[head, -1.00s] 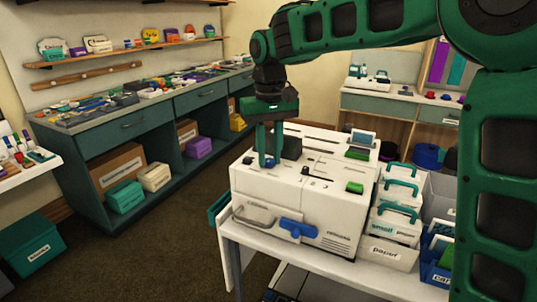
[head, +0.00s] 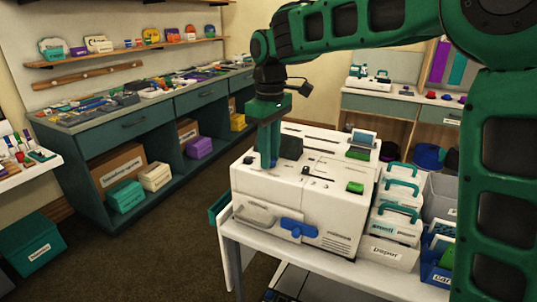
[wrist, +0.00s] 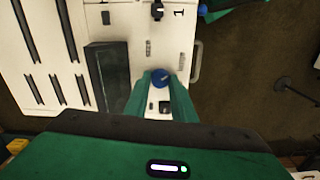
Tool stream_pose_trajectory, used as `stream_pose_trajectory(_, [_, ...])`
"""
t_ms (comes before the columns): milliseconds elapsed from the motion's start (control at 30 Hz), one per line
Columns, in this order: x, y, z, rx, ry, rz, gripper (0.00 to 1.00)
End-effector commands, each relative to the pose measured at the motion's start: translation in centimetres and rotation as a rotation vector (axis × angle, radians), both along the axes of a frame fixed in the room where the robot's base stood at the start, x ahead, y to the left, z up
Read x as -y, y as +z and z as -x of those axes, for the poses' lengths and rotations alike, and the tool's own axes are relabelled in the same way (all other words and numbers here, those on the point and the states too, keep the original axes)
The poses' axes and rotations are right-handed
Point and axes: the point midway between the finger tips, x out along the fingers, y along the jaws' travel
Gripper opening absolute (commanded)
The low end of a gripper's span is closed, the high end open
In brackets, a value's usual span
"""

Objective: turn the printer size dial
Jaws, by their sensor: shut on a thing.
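The white printer (head: 300,211) stands on a white table. A round blue dial (wrist: 162,78) is on its top face, near one edge. My gripper (head: 271,164) points down onto the printer top at its left side. In the wrist view the two green fingers (wrist: 162,88) close around the blue dial, one on each side. The fingers mostly hide the dial in the head view. I cannot read any size marks around it.
A black block (wrist: 110,75) rises from the printer top close beside my fingers. A small black knob (wrist: 157,11) sits farther along the top. A blue lever (head: 298,228) is on the printer's front. Handled boxes (head: 396,222) stand at its right. Open floor lies left.

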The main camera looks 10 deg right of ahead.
Motion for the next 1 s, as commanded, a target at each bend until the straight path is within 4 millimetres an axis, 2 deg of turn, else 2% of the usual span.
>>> stream_pose_trajectory(333, [0.3,0.06,-0.15,0.002,0.122,0.0,0.01])
stream_pose_trajectory(833, [0.4,0.08,-0.22,0.003,0.137,0.001,0.01])
stream_pose_trajectory(867, [0.4,0.08,-0.22,0.003,0.137,0.001,0.28])
stream_pose_trajectory(900, [0.41,0.08,-0.23,0.003,0.137,0.001,0.37])
stream_pose_trajectory(933, [0.4,0.07,-0.21,0.002,0.137,0.0,0.42])
stream_pose_trajectory(1000, [0.32,0.06,-0.17,0.002,0.139,0.0,0.42])
